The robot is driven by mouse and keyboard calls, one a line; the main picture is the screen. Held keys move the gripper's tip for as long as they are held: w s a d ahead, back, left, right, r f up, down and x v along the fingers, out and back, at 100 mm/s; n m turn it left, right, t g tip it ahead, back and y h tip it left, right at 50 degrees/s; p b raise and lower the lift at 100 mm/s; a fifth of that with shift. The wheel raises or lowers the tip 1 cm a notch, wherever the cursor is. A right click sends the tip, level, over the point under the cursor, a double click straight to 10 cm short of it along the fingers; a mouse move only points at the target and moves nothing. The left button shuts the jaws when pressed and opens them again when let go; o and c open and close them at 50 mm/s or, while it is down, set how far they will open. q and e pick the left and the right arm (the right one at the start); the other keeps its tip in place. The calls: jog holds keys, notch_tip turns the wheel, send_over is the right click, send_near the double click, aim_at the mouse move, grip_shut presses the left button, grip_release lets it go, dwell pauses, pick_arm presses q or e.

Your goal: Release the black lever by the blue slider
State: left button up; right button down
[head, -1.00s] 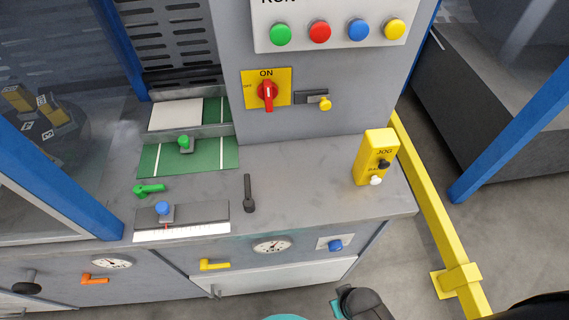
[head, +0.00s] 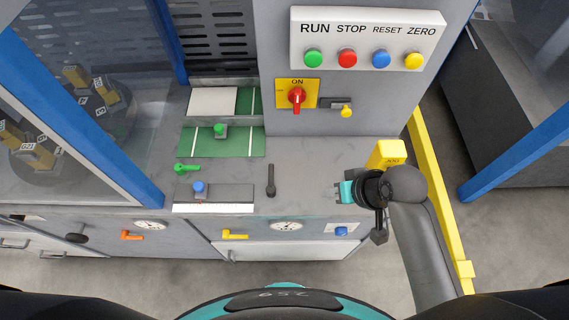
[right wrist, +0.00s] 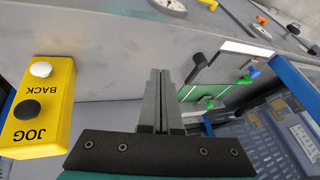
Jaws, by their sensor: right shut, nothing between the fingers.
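The black lever (head: 271,180) stands on the grey counter in the head view, right of the blue-knobbed slider. It also shows in the right wrist view (right wrist: 198,66), a little right of the fingertips. The blue slider (head: 199,188) sits on a dark plate with a white scale strip at the counter's front. My right gripper (head: 342,192) is over the right part of the counter, to the right of the lever and apart from it. Its fingers are together and empty in the right wrist view (right wrist: 159,75). My left gripper is not in view.
A yellow JOG box (head: 388,152) stands just behind my right gripper, partly hidden by it; it shows fully in the right wrist view (right wrist: 40,108). A green lever (head: 187,168) is behind the slider. The counter between the black lever and my right gripper is clear.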

aim_at(271, 180)
jog(key=shift+m+y, duration=0.4)
jog(key=shift+y, duration=0.5)
jog(key=w, duration=0.1)
jog(key=w+a, duration=0.1)
jog(key=w, duration=0.1)
jog(key=w+r, duration=0.1)
jog(key=w, duration=0.1)
jog(key=shift+a, duration=0.35)
jog(key=shift+f, duration=0.15)
jog(key=b+x, duration=0.1)
jog(key=x, duration=0.9)
jog(key=shift+w+a+b, duration=0.1)
jog(key=shift+w+b, duration=0.15)
jog(key=shift+b, duration=0.1)
jog(key=a, duration=0.3)
jog(key=shift+a+r+p, duration=0.1)
jog(key=shift+r+p, duration=0.1)
jog(key=shift+p, duration=0.2)
jog(key=shift+a, duration=0.3)
